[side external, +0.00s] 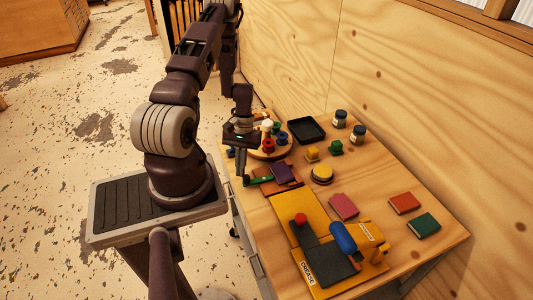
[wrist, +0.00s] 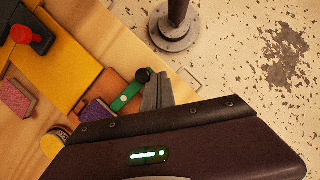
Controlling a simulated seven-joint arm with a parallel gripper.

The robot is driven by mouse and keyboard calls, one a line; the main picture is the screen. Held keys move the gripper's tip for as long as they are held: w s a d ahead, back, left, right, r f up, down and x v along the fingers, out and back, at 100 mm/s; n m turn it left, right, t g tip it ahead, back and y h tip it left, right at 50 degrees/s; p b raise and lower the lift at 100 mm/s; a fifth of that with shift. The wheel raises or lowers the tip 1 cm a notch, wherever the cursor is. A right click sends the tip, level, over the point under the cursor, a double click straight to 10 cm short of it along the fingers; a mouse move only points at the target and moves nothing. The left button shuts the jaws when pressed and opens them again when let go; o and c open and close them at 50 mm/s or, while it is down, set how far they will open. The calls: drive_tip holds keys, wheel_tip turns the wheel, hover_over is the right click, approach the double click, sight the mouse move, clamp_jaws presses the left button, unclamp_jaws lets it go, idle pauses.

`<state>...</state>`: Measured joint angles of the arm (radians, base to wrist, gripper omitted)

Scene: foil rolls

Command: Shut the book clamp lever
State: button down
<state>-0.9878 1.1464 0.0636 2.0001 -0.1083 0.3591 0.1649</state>
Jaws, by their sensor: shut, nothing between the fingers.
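The book clamp's green lever (side external: 260,180) has a black knob at its end and points out toward the table's left edge in the side view. In the wrist view the green lever (wrist: 127,97) and its black knob (wrist: 144,75) lie just left of my fingers. A purple book (side external: 284,173) sits in the clamp's brown body, and the book (wrist: 97,110) also shows in the wrist view. My gripper (wrist: 158,88) is shut and empty, close beside the knob. I cannot tell whether it touches the knob. In the side view my gripper (side external: 241,160) is over the table's left edge.
A yellow creasing press (side external: 295,217) with a red-knobbed handle stands in front of the clamp. A round wooden spool holder (side external: 268,153) and a black tray (side external: 306,131) are behind it. A pink book (side external: 343,207) and a round yellow-topped item (side external: 322,174) lie to the right.

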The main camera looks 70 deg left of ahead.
idle(0.5)
drive_tip(key=a, duration=0.4)
drive_tip(key=shift+s+r, duration=0.1)
drive_tip(key=shift+s, duration=0.1)
drive_tip(key=s+v, duration=0.2)
drive_tip(key=v, duration=0.7)
drive_tip(key=shift+a+r, duration=0.45)
drive_tip(key=shift+r, duration=0.05)
